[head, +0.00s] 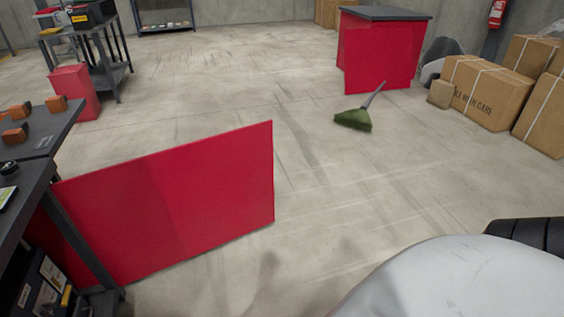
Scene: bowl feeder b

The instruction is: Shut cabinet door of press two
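A large red panel (175,205), which looks like a cabinet door, stands upright at the left. It juts out from the dark bench (42,165) into the room, so it looks open. Its free edge is toward the middle of the view. No press label shows, so I cannot tell which press it belongs to. Its hinge side is partly hidden behind the bench leg. Neither of my grippers is in view.
A green broom (353,120) lies on the floor beyond the panel. A red cabinet (378,55) with a dark top stands at the back right. Cardboard boxes (490,92) are stacked at the right. A red box (75,90) stands at the left. The middle floor is clear.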

